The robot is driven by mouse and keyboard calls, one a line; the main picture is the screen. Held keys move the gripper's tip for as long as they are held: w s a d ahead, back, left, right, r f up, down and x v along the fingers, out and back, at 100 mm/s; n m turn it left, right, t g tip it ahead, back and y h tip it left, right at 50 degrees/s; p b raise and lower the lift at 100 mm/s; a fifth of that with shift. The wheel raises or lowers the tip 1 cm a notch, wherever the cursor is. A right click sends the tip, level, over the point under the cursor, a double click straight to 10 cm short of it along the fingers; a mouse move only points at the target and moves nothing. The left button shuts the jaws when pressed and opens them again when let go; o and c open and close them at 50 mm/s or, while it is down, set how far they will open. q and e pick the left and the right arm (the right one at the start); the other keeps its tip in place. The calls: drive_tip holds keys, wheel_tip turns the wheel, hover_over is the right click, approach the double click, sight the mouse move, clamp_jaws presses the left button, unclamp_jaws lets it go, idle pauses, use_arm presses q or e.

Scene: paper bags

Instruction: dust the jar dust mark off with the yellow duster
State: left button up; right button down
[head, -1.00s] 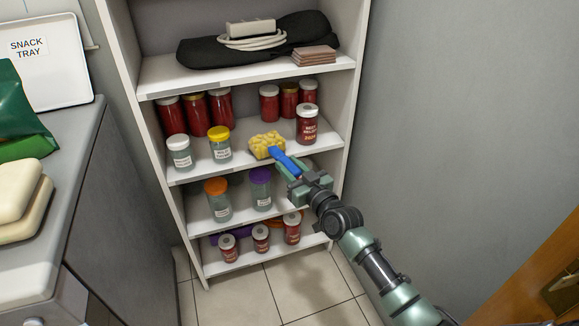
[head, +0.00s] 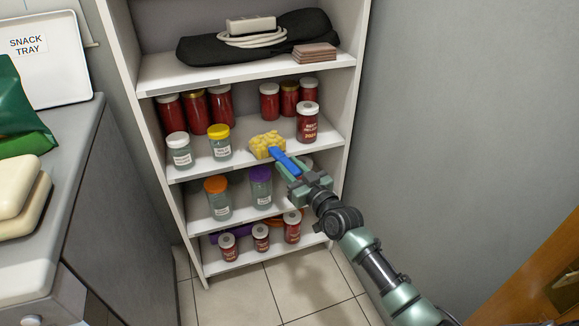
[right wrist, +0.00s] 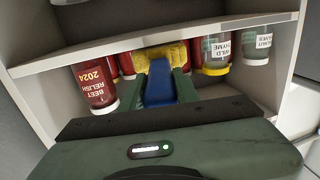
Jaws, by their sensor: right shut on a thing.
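My right gripper (head: 288,172) is shut on the blue handle (head: 285,161) of the yellow duster. The duster's yellow head (head: 267,145) is at the second shelf (head: 200,166), between the yellow-lidded jar and the beet relish jar. In the right wrist view the blue handle (right wrist: 160,84) runs forward between the fingers to the yellow head (right wrist: 163,55). I cannot make out the dust mark; the duster head hides part of the shelf. My left gripper is not in view.
The beet relish jar (head: 307,123) stands right of the duster, a yellow-lidded jar (head: 219,143) and white-lidded jar (head: 179,151) left. Red jars (head: 220,106) line the back. Lower shelves hold an orange-lidded jar (head: 217,198) and several others. A grey counter (head: 75,200) is at left.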

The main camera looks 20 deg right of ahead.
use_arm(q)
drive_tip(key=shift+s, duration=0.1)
use_arm(e)
drive_tip(key=shift+f, duration=0.3)
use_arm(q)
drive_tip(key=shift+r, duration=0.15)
